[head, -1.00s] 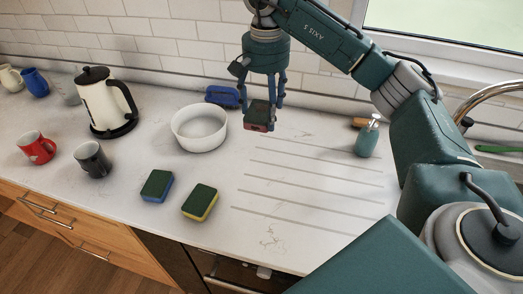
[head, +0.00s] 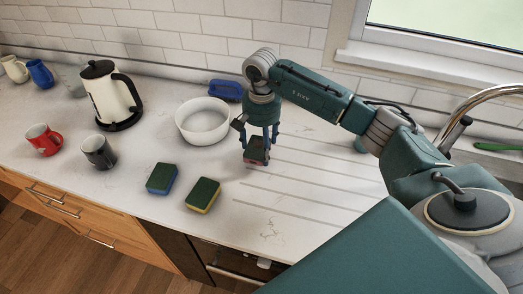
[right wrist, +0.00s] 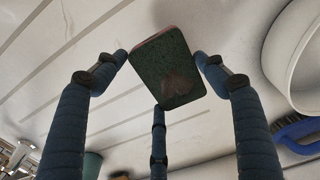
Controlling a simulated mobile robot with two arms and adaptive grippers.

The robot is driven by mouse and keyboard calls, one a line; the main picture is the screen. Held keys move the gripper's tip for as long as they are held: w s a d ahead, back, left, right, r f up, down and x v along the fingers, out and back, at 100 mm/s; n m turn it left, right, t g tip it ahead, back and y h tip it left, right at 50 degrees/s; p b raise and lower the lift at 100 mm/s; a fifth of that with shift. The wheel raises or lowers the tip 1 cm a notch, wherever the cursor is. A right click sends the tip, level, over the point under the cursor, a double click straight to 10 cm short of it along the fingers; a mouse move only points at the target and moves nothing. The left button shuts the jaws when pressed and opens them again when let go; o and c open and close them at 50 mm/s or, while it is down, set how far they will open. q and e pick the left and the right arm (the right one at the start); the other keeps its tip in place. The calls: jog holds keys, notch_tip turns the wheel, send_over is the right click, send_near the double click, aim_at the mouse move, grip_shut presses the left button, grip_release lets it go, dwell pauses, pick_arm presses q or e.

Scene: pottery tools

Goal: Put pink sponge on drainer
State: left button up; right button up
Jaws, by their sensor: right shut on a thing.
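The pink sponge (head: 256,153), with a dark green top and a pinkish edge, is held between the fingers of my right gripper (head: 257,148). In the right wrist view the sponge (right wrist: 167,66) shows its green face, with the fingers closed around its sides. The drainer (head: 300,189) is the set of parallel grooves in the white worktop. The held sponge is at the upper left end of these grooves; I cannot tell whether it touches the worktop. My left gripper is not in view.
A white bowl (head: 204,120) stands just left of my right gripper, with a blue brush (head: 226,90) behind it. Blue (head: 162,178) and yellow (head: 203,195) sponges lie nearer the front. A kettle (head: 107,97) and mugs stand left. The grooved area is mostly clear.

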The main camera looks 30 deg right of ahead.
aim_at(262, 148)
notch_tip(262, 148, down, 3)
jog(key=shift+r+p, duration=0.2)
jog(key=shift+p, duration=0.15)
jog(key=shift+f, duration=0.4)
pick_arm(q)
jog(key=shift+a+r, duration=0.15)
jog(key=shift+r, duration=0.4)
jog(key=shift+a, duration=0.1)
pick_arm(e)
jog(key=shift+f, duration=0.1)
jog(key=o, duration=0.7)
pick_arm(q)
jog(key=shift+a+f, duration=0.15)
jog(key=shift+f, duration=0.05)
